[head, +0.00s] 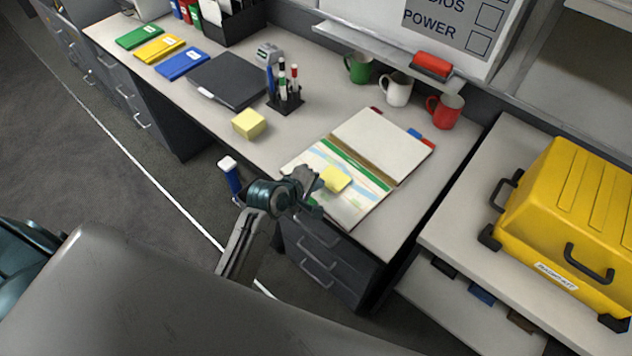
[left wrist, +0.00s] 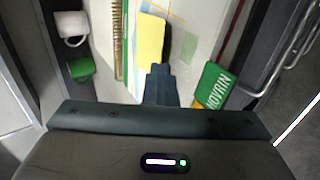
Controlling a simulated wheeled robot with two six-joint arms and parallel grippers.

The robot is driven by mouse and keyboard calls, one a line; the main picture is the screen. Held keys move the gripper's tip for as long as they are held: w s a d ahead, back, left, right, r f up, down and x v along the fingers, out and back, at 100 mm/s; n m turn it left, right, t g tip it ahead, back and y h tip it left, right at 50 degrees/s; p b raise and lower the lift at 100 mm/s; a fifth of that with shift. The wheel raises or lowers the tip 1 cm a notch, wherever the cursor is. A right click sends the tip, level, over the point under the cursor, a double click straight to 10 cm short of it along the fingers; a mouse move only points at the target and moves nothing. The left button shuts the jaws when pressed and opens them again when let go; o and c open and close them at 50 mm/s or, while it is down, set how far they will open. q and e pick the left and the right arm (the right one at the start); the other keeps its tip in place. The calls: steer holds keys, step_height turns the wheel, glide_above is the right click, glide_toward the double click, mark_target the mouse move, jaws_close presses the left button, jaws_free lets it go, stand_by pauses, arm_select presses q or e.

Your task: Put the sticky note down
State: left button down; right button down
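The yellow sticky note (head: 335,179) shows over the open binder (head: 386,143), above its left page with the coloured map. My left gripper (head: 317,182) is at the note's near left edge. In the left wrist view the fingers (left wrist: 160,72) are together, with the note (left wrist: 149,40) extending from their tips, so they look shut on it. I cannot tell whether the note touches the page. My right gripper is not in view.
A yellow note block (head: 249,124), a pen holder (head: 285,98) and a dark folder (head: 228,81) are left of the binder. Green, white and red mugs (head: 444,110) stand behind it. A yellow case (head: 570,220) is on the right counter. The desk's front right corner is clear.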

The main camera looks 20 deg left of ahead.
arm_select(q)
steer(key=shift+f, duration=0.1)
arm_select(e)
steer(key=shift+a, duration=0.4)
arm_select(q)
steer(key=shift+f, duration=0.15)
steer(key=shift+f, duration=0.1)
steer(key=c, duration=2)
jaws_free()
steer(key=shift+c, duration=0.2)
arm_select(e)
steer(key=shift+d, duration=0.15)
